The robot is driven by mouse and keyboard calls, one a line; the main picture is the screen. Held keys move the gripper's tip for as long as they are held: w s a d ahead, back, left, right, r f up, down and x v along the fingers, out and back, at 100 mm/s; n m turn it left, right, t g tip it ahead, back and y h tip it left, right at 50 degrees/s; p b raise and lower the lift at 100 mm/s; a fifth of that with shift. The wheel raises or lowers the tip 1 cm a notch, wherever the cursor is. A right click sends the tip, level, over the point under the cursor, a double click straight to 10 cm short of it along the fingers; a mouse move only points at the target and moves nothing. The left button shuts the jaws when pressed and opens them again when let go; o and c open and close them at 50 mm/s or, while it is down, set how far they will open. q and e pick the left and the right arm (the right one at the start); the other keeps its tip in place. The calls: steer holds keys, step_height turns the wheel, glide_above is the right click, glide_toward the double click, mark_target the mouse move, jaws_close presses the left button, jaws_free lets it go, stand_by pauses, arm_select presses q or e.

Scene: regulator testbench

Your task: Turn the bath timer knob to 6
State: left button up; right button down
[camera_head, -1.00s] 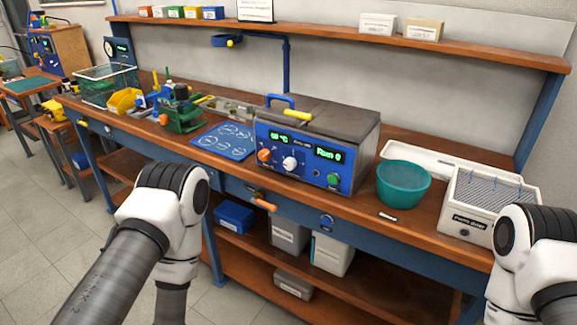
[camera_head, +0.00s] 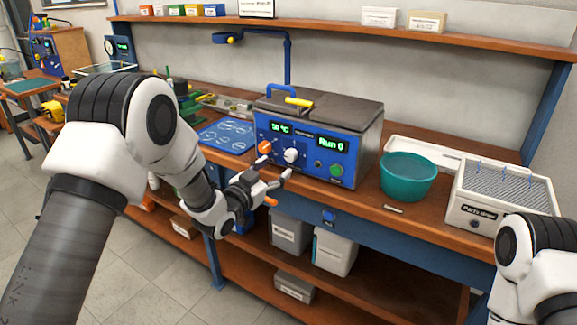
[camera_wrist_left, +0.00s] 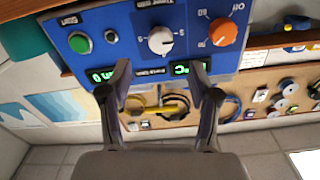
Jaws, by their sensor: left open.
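The bath (camera_head: 350,112) is a blue-fronted box with a dark lid on the bench. Its front has a white knob (camera_head: 291,155), an orange knob (camera_head: 265,147) to its left and a green button (camera_head: 336,170). Green displays show a temperature and "Run 0". My left gripper (camera_head: 277,168) is open and empty just in front of the white knob, apart from it. In the left wrist view the panel appears upside down; the white knob (camera_wrist_left: 161,40) lies beyond and between the open fingers (camera_wrist_left: 160,78). Its scale is too blurred to read surely. My right gripper is out of view.
A teal bowl (camera_head: 408,178) stands right of the bath, with a white parts dryer (camera_head: 480,213) farther right. A blue mat (camera_head: 226,134) lies to the left.

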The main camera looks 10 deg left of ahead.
mark_target(289, 157)
arm_select(q)
steer(key=p+x, duration=0.1)
steer(key=x, duration=0.6)
steer(key=shift+w+f, duration=0.2)
steer(key=shift+w, duration=0.15)
steer(key=c, duration=1.2)
